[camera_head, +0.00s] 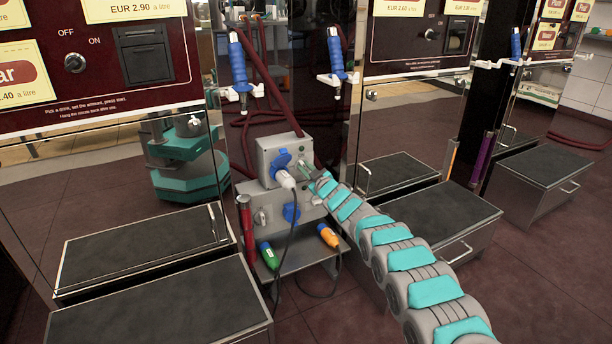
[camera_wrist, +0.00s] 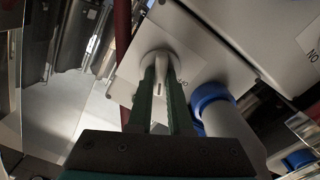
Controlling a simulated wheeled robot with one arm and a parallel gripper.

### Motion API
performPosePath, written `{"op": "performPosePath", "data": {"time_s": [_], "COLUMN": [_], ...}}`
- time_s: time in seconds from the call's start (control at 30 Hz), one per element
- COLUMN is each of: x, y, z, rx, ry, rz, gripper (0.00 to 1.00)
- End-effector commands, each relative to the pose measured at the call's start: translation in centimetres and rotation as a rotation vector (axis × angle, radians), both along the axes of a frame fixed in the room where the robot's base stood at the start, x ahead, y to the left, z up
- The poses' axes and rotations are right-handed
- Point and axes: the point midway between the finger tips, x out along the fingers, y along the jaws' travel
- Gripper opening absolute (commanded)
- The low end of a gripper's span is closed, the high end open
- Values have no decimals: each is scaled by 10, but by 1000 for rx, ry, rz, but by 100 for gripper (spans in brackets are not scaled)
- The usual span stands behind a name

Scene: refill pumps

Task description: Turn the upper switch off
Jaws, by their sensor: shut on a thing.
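Two grey boxes are stacked on a low stand in the head view. The upper box (camera_head: 276,154) carries a blue socket (camera_head: 282,160) with a plug and cable in it. My gripper (camera_head: 312,172) is at the right part of its face and hides the upper switch there. In the wrist view the upper switch (camera_wrist: 159,74) is a light grey knob on a round base. The two dark green fingers of my gripper (camera_wrist: 161,82) are closed around its lever. A label beside it is only partly readable. The lower box (camera_head: 274,200) has its own switch (camera_head: 262,217) at left.
The blue socket with its thick grey plug (camera_wrist: 228,122) sits close to the right of my fingers in the wrist view. Blue-handled nozzles (camera_head: 238,62) hang above. Dark-topped steps (camera_head: 160,305) flank the stand.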

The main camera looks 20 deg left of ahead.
Motion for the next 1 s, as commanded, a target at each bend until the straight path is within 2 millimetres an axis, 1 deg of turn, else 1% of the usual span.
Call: {"op": "performPosePath", "data": {"time_s": [0.03, 0.6, 1.0], "x": [-1, -2, -3], "y": [1, 2, 3], "z": [-4, -5, -6], "rx": [-27, -379, -594], "ry": [-36, -448, -695], "rz": [1, 1, 1], "gripper": [0, 0, 0]}}
